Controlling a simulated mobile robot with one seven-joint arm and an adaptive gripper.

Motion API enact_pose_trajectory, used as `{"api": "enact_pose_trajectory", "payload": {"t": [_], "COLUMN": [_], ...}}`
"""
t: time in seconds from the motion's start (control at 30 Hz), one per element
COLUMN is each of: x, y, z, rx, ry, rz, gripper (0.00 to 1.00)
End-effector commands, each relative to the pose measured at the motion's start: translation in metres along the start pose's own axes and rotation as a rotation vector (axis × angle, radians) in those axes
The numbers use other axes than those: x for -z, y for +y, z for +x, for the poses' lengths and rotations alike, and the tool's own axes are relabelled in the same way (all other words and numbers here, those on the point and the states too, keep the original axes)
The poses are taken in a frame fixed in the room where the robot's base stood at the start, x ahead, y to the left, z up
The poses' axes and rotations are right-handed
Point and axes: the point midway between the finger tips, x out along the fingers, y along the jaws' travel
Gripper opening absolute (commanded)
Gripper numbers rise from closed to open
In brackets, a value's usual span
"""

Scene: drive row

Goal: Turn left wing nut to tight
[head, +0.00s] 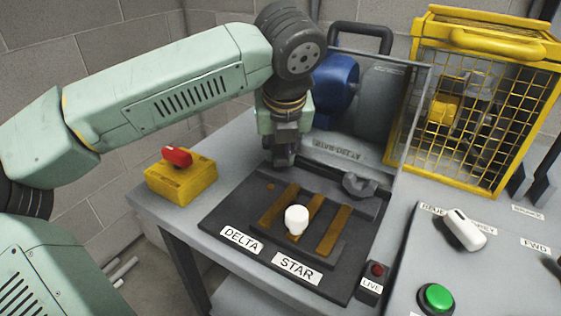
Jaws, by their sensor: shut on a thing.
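My gripper (284,157) points down at the back left of a dark terminal board (217,218). It is shut on the left wing nut, which its fingers hide. How far that nut is turned cannot be seen. A second, grey wing nut (359,185) sits in plain view at the back right of the board. Brass bars (328,232) lie side by side on the board, with a white knob (296,218) among them. Labels DELTA (241,239) and STAR (297,268) are at the front.
A clear panel (412,115) stands upright right of the board. Behind are a blue motor (337,82) and a yellow mesh cage (478,115). A yellow box with a red switch (178,158) sits left. A LIVE lamp (375,271), green button (436,297) and white selector (464,230) are at right.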

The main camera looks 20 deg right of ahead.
Motion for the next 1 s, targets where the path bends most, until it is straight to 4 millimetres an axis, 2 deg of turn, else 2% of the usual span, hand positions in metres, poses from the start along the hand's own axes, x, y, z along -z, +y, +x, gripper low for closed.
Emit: {"api": "enact_pose_trajectory", "payload": {"t": [1.0], "x": [-0.0035], "y": [0.0044], "z": [-0.0004], "rx": [0.365], "ry": [-0.001], "rz": [0.869], "gripper": [0.00]}}
